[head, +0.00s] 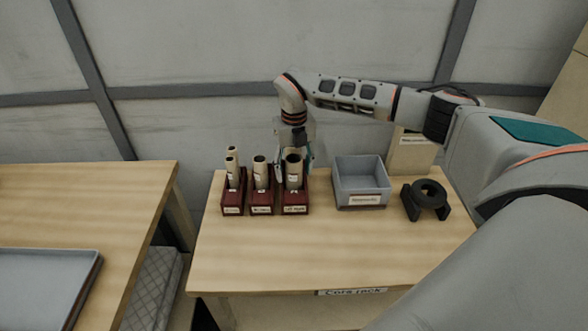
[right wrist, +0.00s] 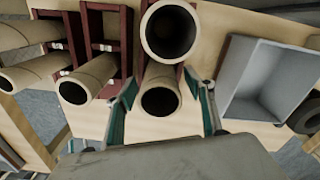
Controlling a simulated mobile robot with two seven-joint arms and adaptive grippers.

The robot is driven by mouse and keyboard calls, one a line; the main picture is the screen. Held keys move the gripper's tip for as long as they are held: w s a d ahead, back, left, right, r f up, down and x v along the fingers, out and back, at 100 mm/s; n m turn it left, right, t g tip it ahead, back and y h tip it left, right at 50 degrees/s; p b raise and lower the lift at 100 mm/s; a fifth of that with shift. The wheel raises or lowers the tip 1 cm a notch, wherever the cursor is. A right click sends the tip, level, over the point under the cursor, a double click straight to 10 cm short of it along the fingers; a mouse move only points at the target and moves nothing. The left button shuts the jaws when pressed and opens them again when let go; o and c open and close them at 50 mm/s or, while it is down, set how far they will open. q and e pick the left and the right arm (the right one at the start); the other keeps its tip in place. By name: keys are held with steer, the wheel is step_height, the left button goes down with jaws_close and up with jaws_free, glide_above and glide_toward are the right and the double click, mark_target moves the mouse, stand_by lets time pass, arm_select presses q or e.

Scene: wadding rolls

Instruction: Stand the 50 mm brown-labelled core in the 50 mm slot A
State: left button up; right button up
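Three dark red racks stand side by side on the table: left (head: 232,203), middle (head: 261,203) and right (head: 294,203). The left rack holds two thin cores (head: 232,172), the middle one a medium core (head: 260,174), and the right a thick core (head: 294,172). In the right wrist view, two wide cores stand at the right rack, one upper (right wrist: 170,32) and one lower (right wrist: 161,97). My right gripper (right wrist: 163,112) is open, its fingers on either side of the lower core with gaps. Label colours and slot letters are too small to read. My left gripper is out of view.
A grey bin (head: 361,186) stands right of the racks, with a black ring-shaped holder (head: 427,196) beyond it and a beige box (head: 411,155) behind. The table front (head: 300,255) is clear. A second table with a grey tray (head: 45,285) is at left.

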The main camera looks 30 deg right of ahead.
steer(key=shift+r, duration=0.1)
step_height(320, 180, up, 12)
steer(key=shift+f, duration=0.1)
stand_by(0.4)
